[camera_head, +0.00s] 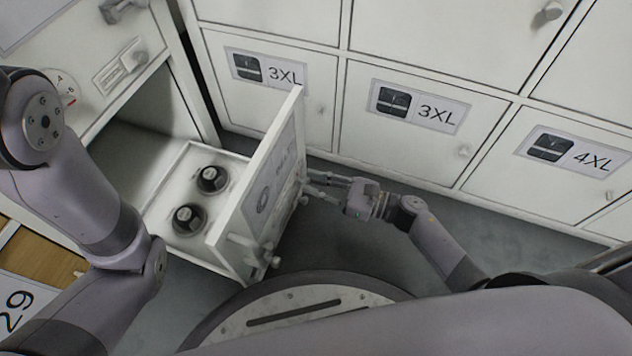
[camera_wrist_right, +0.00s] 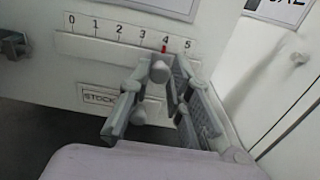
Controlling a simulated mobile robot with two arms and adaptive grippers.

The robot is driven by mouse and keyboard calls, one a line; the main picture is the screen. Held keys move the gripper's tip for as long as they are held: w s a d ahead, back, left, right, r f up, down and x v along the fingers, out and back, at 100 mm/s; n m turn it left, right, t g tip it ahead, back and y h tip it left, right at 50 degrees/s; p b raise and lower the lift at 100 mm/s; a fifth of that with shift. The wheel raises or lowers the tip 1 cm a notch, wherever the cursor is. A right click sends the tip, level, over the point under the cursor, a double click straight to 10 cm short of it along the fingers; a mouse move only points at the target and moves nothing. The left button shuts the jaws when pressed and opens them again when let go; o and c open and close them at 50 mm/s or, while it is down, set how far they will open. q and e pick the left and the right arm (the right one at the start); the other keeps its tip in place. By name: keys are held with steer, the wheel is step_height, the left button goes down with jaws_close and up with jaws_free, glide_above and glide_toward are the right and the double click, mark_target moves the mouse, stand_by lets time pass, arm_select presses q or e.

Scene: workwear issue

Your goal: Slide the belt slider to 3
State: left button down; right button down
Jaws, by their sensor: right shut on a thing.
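The belt slider's grey knob (camera_wrist_right: 160,72) is on a white panel with a printed scale (camera_wrist_right: 130,27) from 0 to 5. A small red mark stands just below the 4, right above the knob. My right gripper (camera_wrist_right: 160,92) is shut on the knob, with its fingers on both sides; they hide the lower part of it. In the head view my right gripper (camera_head: 310,184) reaches the outer face of the open drawer's front (camera_head: 262,190). The scale cannot be read there. My left arm comes in from the left; its gripper is not in view.
The open drawer holds two dark round items (camera_head: 211,178). White lockers marked 3XL (camera_head: 420,107) and 4XL (camera_head: 575,160) stand behind.

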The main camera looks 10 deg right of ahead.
steer(key=shift+s, duration=0.1)
stand_by(0.5)
steer(key=shift+s+a, duration=0.75)
steer(key=shift+s, duration=0.3)
steer(key=c, duration=1.5)
jaws_free()
steer(key=shift+w, duration=0.1)
steer(key=shift+d, duration=0.1)
steer(key=v, duration=1.2)
